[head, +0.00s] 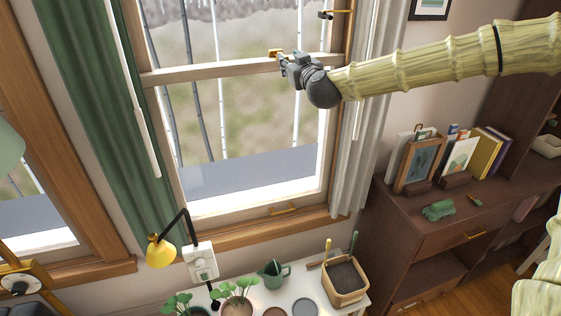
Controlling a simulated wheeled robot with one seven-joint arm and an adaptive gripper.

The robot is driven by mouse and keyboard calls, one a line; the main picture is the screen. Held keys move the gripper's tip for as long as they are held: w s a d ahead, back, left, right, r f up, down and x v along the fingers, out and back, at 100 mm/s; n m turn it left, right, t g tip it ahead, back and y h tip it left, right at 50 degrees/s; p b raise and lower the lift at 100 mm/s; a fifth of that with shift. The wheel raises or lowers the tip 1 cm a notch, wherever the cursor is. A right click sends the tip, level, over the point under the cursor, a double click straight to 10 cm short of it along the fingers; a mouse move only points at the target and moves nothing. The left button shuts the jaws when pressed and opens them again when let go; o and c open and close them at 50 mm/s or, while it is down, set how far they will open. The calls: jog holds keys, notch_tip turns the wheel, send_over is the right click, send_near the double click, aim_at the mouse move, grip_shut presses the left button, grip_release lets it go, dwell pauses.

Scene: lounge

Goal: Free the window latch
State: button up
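The window (240,140) has a pale wooden rail across its middle. A small brass piece, which looks like the window latch (274,53), sits on that rail left of the frame's right side. My gripper (282,59) is at the rail, with its fingertips right beside the brass piece. I cannot tell whether they touch or grip it, because the fingers are small and partly hidden. My arm reaches in from the right, in front of the window's right side.
A green curtain (75,90) hangs left of the window and a pale curtain (366,130) hangs right. Below stands a white table (260,300) with plants, a green watering can (273,274) and a planter box (345,282). A yellow lamp (160,252) and a brown cabinet (400,215) flank it.

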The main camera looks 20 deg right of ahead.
jog(key=s+b, duration=0.2)
jog(key=s, duration=0.5)
jog(key=s+a+f+g, duration=0.2)
jog(key=a+f, duration=0.1)
jog(key=f, duration=0.9)
jog(key=s+a+f+g+y, duration=0.1)
jog(key=s+a+f+g, duration=0.1)
jog(key=f, duration=1.1)
jog(key=shift+s+a+g, duration=0.2)
jog(key=shift+a+g, duration=0.2)
jog(key=shift+a, duration=0.3)
jog(key=shift+f, duration=0.1)
